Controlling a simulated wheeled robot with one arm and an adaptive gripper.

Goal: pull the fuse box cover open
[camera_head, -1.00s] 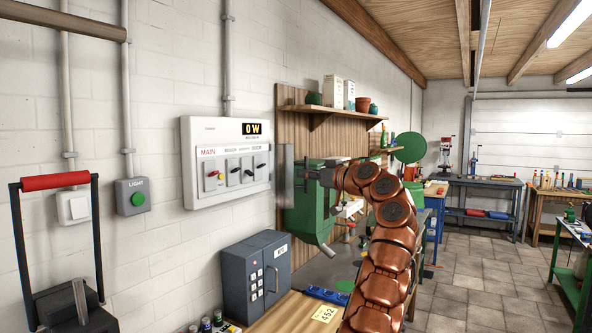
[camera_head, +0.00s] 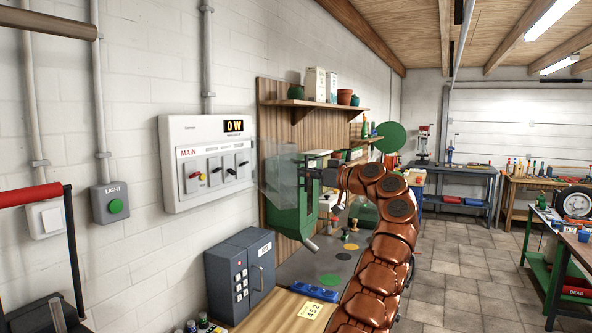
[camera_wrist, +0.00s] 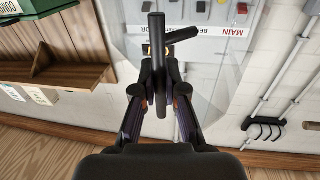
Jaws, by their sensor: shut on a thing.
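The grey-white fuse box (camera_head: 208,160) is on the wall in the head view, with switches and a "0 W" display. Its clear cover (camera_head: 277,172) stands swung out from the box's right side, and the switches are uncovered. My gripper (camera_head: 304,177) is at the cover's outer edge, beyond the box's right side. In the wrist view my gripper (camera_wrist: 161,98) is shut on the dark bar-like cover handle (camera_wrist: 158,62). The fuse box also shows upside down in the wrist view (camera_wrist: 215,38). The exact finger contact is small in the head view.
A green machine (camera_head: 290,205) stands just behind the cover and gripper. A grey cabinet (camera_head: 240,273) sits on the bench below. A wooden shelf (camera_head: 312,104) with pots and cartons is above. Open tiled floor (camera_head: 455,270) lies to the right.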

